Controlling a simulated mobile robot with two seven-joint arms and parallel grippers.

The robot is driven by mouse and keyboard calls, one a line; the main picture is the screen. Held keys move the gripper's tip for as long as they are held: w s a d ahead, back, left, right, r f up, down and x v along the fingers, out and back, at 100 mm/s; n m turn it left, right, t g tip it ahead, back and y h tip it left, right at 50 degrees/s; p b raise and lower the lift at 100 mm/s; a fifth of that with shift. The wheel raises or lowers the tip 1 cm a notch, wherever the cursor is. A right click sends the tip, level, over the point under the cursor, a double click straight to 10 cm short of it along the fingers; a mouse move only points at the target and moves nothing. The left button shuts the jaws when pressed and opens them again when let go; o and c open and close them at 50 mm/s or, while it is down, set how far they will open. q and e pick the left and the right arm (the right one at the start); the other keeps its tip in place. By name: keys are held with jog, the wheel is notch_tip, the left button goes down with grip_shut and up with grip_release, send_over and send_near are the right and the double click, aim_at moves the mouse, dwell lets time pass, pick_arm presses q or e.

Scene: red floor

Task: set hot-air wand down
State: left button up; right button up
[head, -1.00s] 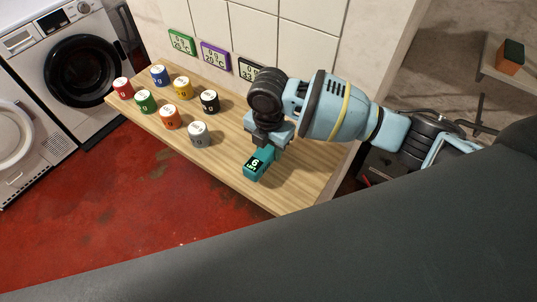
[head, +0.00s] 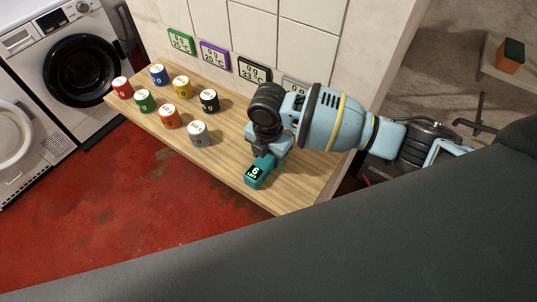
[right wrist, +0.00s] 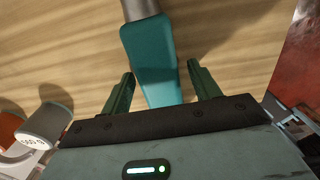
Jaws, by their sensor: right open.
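The hot-air wand (head: 254,178) is teal with a small lit display showing a 6. It is at the front edge of the wooden counter (head: 229,160), and its far part is hidden under my right gripper in the head view. In the right wrist view the teal wand (right wrist: 152,55) has a grey metal end and lies between the two green fingers of my right gripper (right wrist: 161,69). The fingers stand apart with a gap on each side of the wand. Whether its whole underside rests on the counter I cannot tell. My left gripper is not in view.
Several coloured canisters, including a grey one (head: 197,134) and a black one (head: 209,101), stand on the counter's left half. Small displays such as the purple-framed one (head: 214,55) line the tiled wall. A washing machine (head: 80,65) stands at the left.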

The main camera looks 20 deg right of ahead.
aim_at(268, 156)
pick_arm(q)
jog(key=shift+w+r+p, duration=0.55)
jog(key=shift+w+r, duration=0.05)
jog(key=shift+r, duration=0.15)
pick_arm(e)
notch_tip(268, 156, up, 12)
jog(key=shift+r, duration=0.15)
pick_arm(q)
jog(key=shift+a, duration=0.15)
